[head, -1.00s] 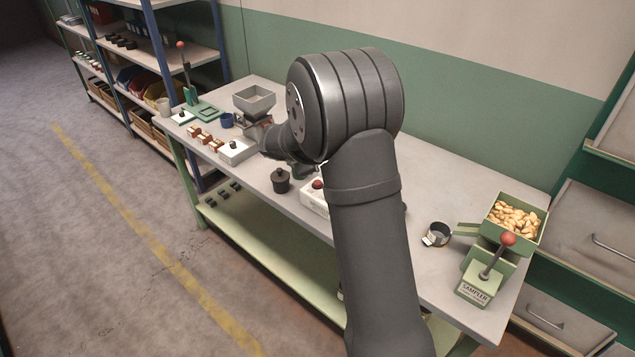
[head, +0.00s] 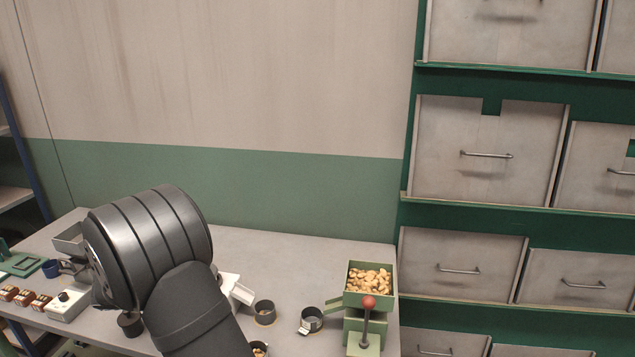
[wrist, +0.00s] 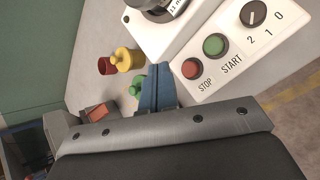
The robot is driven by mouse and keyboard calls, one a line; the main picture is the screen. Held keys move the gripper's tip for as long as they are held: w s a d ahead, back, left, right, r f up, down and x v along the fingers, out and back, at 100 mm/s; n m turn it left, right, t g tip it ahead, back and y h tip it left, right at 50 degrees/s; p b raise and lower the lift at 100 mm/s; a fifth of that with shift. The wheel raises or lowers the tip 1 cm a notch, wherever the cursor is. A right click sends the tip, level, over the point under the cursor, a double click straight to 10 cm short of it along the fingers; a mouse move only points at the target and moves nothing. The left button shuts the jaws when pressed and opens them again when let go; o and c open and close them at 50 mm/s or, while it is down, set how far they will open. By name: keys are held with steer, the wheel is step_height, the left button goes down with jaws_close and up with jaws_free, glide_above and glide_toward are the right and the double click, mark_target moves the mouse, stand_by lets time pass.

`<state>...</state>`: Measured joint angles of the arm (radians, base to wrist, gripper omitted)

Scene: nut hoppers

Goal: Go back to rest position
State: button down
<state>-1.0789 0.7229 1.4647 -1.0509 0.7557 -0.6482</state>
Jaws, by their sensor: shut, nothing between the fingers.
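In the wrist view my gripper (wrist: 157,72) shows as two blue fingers side by side, shut and empty. They point toward the bench top near a white control box (wrist: 222,55) with a red STOP button, a green START button and a dial. In the head view my bent grey arm covers the left-middle of the bench and hides my gripper.
The bench (head: 290,262) holds a green sampler (head: 362,318) with a hopper of nuts and a red-knobbed lever. Cups (head: 265,312) stand left of it. Drawers (head: 487,155) fill the right. In the wrist view, a yellow knobbed piece (wrist: 127,60) lies near the fingers.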

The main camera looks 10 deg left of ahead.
step_height(320, 180, up, 5)
steer(key=shift+r, duration=0.1)
stand_by(0.3)
